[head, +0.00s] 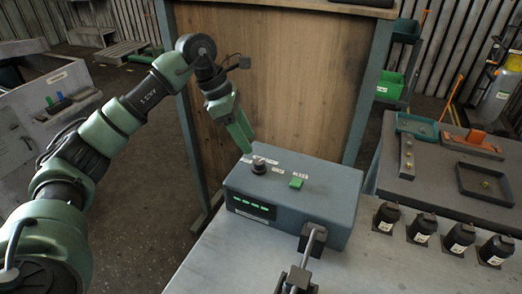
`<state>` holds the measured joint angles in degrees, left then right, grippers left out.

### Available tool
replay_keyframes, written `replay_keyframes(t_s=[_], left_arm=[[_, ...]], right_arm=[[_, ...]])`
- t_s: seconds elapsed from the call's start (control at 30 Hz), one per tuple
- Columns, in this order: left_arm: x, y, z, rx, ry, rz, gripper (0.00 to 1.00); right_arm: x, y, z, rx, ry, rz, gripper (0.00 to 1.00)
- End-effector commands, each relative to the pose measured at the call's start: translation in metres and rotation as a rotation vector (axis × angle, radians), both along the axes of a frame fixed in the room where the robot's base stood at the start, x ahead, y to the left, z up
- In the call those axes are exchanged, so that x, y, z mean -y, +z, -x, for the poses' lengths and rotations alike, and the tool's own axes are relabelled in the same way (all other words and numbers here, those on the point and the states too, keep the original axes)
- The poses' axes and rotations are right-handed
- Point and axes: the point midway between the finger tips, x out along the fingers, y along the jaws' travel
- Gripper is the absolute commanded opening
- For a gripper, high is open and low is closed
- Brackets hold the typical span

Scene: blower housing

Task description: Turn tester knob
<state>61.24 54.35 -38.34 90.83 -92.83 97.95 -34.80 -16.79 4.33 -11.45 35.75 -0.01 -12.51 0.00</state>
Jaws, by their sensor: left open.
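The tester (305,205) is a grey-blue box on the light grey bench, with a lit green display (250,205) on its front. Its black knob (259,167) stands on the left of the top face, with a green button (296,182) to the right. My left gripper (246,145) points down just above and behind the knob. It is open, and its fingertips are close to the knob; I cannot tell whether they touch it. My right gripper is not in view.
A metal clamp (312,240) stands at the tester's front right corner. Several black bottle-like parts (386,216) line the bench to the right, beside a dark table with trays (485,185). A wooden panel (270,80) rises behind the tester.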

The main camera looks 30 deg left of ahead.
Motion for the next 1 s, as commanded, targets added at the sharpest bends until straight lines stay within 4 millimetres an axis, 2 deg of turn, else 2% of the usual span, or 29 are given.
replay_keyframes(t_s=[0.2,0.5,0.87,0.97,1.0], left_arm=[[0.006,-0.024,-0.002,-0.009,-0.006,-0.024,0.49],[0.021,-0.063,-0.01,-0.006,-0.003,-0.019,0.49],[0.023,-0.071,-0.011,-0.004,-0.002,-0.019,0.49],[0.023,-0.071,-0.011,-0.004,-0.002,-0.019,0.27],[0.023,-0.071,-0.011,-0.004,-0.002,-0.019,0.16]], right_arm=[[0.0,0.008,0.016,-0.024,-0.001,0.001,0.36],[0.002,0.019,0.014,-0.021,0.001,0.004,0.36],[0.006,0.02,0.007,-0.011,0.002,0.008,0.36],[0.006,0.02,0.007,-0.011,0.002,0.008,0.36],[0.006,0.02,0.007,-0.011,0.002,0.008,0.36]])
